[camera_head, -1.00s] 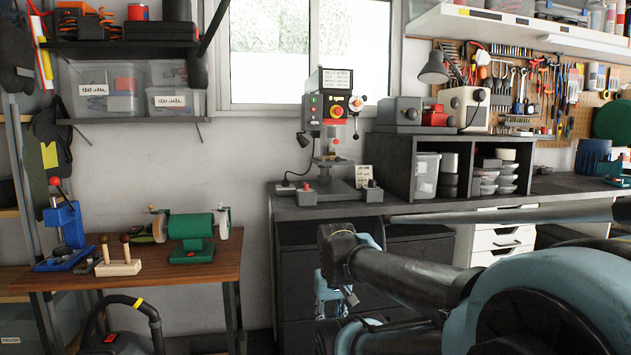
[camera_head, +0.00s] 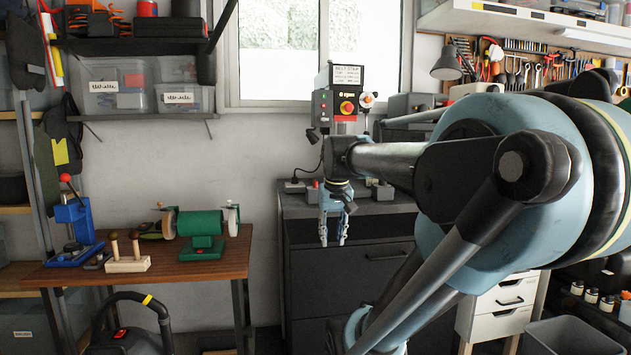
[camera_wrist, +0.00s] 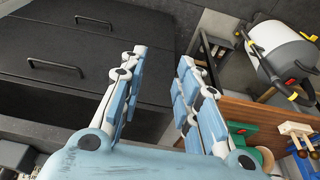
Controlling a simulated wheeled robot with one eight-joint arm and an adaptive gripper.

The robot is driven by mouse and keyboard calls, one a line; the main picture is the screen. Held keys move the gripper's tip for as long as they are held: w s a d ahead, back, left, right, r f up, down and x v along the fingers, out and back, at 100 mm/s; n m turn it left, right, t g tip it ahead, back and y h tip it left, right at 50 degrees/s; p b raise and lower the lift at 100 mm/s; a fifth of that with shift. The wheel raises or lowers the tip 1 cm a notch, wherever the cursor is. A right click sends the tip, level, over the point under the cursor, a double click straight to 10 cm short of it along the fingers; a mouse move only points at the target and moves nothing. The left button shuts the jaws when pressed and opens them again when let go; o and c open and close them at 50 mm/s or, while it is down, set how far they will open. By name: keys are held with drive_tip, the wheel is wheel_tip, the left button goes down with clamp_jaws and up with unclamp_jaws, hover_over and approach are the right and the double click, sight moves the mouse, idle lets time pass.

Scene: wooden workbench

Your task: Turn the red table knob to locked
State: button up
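The drill press (camera_head: 347,92) stands on the dark bench at the back, with a control panel and a red part (camera_head: 345,117) on its head. Its column and work table are mostly hidden behind my arm, and I cannot make out the red table knob. My gripper (camera_head: 333,238) hangs pointing down in front of the dark cabinet, below the bench top and apart from the press. In the wrist view my gripper (camera_wrist: 160,70) has its two fingers apart with nothing between them.
The dark cabinet (camera_head: 360,285) has drawer handles facing me. Left is a wooden table (camera_head: 190,262) with a green grinder (camera_head: 200,223), a blue press (camera_head: 75,220) and a wooden block with pegs (camera_head: 128,262). A white drawer unit (camera_head: 500,315) is at lower right.

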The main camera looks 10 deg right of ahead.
drive_tip(key=t, duration=0.1)
approach(316, 181)
drive_tip(key=x, duration=0.8)
drive_tip(key=shift+w+f, duration=0.15)
drive_tip(key=shift+w, duration=0.1)
clamp_jaws()
